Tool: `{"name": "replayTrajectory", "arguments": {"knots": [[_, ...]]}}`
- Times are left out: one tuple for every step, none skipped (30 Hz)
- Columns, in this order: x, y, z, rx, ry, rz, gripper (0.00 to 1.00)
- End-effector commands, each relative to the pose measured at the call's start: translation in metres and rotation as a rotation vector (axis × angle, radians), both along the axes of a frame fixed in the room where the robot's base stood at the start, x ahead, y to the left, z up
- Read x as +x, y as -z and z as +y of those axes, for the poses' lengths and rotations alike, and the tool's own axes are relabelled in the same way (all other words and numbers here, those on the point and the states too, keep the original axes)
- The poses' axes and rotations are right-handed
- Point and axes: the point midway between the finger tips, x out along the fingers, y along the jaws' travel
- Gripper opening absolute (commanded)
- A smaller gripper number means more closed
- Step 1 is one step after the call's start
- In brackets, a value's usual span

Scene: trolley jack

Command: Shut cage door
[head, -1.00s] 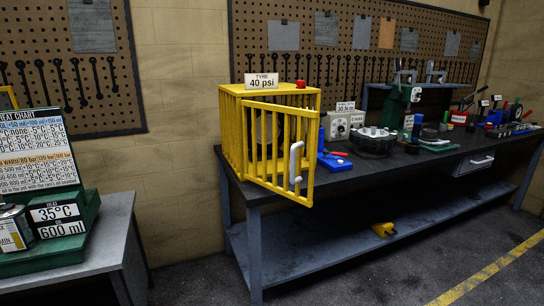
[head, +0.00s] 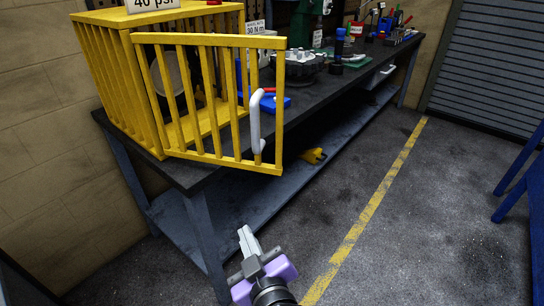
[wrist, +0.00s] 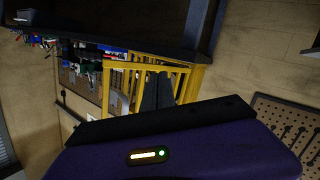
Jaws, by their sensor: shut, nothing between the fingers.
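The yellow cage (head: 112,65) stands on the near left end of the dark workbench. Its barred door (head: 215,105) is hinged at the left and stands open, swung out past the bench's front edge. A white upright handle (head: 255,122) is on the door's free right side. A round grey thing, partly hidden, is inside the cage. My gripper (head: 246,240) is shut and empty, below and in front of the door, apart from it. In the wrist view the cage's yellow bars (wrist: 186,80) show sideways beyond my gripper fingers (wrist: 157,92).
The workbench (head: 330,82) carries a blue tool, a hub-like part and other tools to the right of the cage. A yellow item (head: 313,155) lies on the lower shelf. Blue legs (head: 525,165) stand at the far right.

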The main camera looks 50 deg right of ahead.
Motion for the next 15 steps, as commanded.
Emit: {"name": "replayTrajectory", "arguments": {"knots": [[0.013, -0.02, -0.004, 0.001, 0.063, -0.049, 0.0], [0.018, -0.031, -0.008, 0.001, 0.106, -0.073, 0.0], [0.023, -0.046, -0.012, 0.006, 0.163, -0.109, 0.0], [0.025, -0.057, -0.015, 0.013, 0.206, -0.136, 0.0], [0.027, -0.068, -0.018, 0.019, 0.25, -0.164, 0.0], [0.028, -0.083, -0.022, 0.033, 0.307, -0.202, 0.0], [0.027, -0.093, -0.024, 0.044, 0.347, -0.229, 0.0], [0.026, -0.103, -0.025, 0.056, 0.387, -0.256, 0.0], [0.025, -0.113, -0.028, 0.073, 0.436, -0.288, 0.0], [0.023, -0.121, -0.029, 0.085, 0.47, -0.312, 0.0], [0.021, -0.128, -0.029, 0.097, 0.5, -0.333, 0.0], [0.018, -0.136, -0.03, 0.113, 0.537, -0.36, 0.0], [0.016, -0.141, -0.031, 0.123, 0.561, -0.376, 0.0], [0.014, -0.145, -0.031, 0.133, 0.581, -0.39, 0.0], [0.012, -0.149, -0.031, 0.143, 0.604, -0.407, 0.0]]}}
